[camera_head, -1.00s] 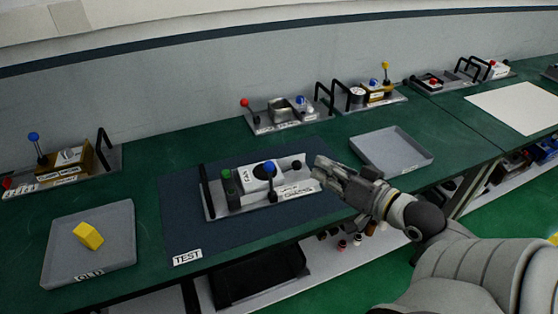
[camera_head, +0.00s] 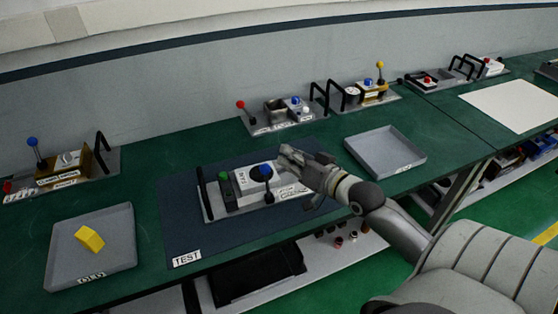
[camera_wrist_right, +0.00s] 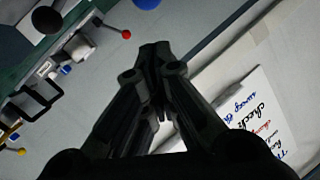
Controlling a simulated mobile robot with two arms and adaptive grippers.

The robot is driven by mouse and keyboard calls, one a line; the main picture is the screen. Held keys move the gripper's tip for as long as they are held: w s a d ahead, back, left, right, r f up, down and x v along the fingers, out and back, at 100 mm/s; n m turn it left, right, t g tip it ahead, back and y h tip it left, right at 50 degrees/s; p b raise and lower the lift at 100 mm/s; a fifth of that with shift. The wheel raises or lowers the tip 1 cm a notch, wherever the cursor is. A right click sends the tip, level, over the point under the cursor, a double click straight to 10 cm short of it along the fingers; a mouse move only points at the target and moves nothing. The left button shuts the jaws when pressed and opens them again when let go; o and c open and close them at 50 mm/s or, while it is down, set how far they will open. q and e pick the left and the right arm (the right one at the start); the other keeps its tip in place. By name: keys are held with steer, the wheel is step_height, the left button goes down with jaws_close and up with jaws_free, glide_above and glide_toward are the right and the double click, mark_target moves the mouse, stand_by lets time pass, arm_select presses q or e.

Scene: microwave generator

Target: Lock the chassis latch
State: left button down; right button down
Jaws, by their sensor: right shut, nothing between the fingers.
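The chassis (camera_head: 240,203) lies on the dark TEST mat (camera_head: 185,235) in the head view. My right gripper (camera_head: 284,154) is shut and empty, over the right end of the chassis, and hides that end. Whether it touches the chassis I cannot tell. In the right wrist view the shut fingers (camera_wrist_right: 155,52) show against the wall, with a blue ball cut off at the top edge. My left gripper is out of view.
A grey tray (camera_head: 50,268) with a yellow block (camera_head: 90,238) stands at the left. An empty grey tray (camera_head: 418,172) stands right of the mat. Several fixtures with levers and handles line the back of the green bench (camera_head: 205,145).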

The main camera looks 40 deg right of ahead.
mark_target(267, 180)
steer(key=shift+w+a+f+p, duration=0.15)
steer(key=shift+w+a+f, duration=0.3)
steer(key=shift+f, duration=0.25)
steer(key=shift+w+a+f+p, duration=0.15)
steer(key=shift+w+a+f, duration=0.25)
steer(key=shift+f, duration=0.3)
steer(key=shift+w+d, duration=0.1)
steer(key=shift+w+d+f+p, duration=0.1)
steer(key=shift+w+d+p, duration=0.1)
steer(key=shift+w, duration=0.4)
steer(key=shift+w+d+f+p, duration=0.1)
steer(key=shift+w+d+p, duration=0.1)
steer(key=shift+w, duration=0.35)
steer(key=shift+a+r, duration=0.1)
steer(key=shift+r, duration=0.05)
